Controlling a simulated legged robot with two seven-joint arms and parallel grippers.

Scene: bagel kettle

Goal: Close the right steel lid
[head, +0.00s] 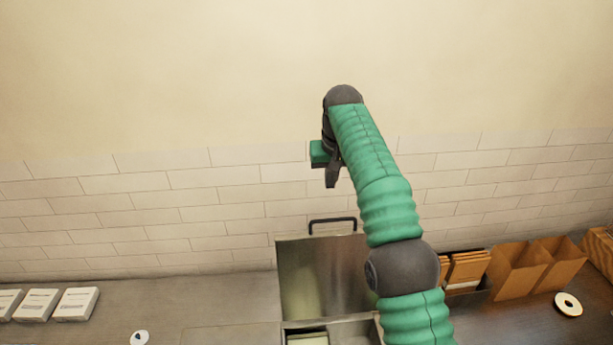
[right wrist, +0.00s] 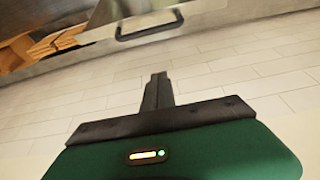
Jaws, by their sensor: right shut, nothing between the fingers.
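The right steel lid (head: 300,270) stands open and upright against the tiled wall, with its black bar handle (head: 333,221) along the top edge. My right arm covers part of the lid's right side. My right gripper (head: 332,184) is raised above the handle and apart from it, shut and empty. In the right wrist view the shut fingers (right wrist: 158,78) point toward the handle (right wrist: 148,30), with a gap between them. The lid (right wrist: 148,10) is partly cut off by that view's top edge. My left gripper is out of view.
The steel counter (head: 130,305) runs along the tiled wall. White boxes (head: 76,304) sit at left. The space around my gripper is clear.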

